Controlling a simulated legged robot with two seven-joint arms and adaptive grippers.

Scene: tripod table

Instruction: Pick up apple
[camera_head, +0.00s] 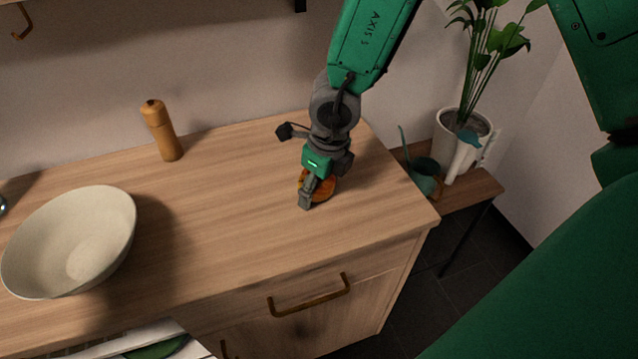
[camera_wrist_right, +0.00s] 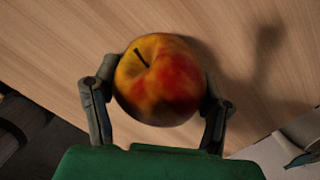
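A red and yellow apple (camera_wrist_right: 160,80) with a dark stem sits between the two fingers of my right gripper (camera_wrist_right: 157,98) in the right wrist view. The fingers lie close along its two sides; whether both press on it cannot be told. In the head view my right gripper (camera_head: 312,190) points down over the wooden counter (camera_head: 225,205) and hides much of the apple (camera_head: 325,188). The apple appears to be at the counter surface, near its right end. My left gripper is not in view.
A large pale bowl (camera_head: 70,240) stands at the counter's left, and a wooden pepper mill (camera_head: 161,130) stands near the wall. To the right, a lower bench (camera_head: 475,190) holds a potted plant (camera_head: 465,125) and a teal watering can (camera_head: 425,175). The middle of the counter is clear.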

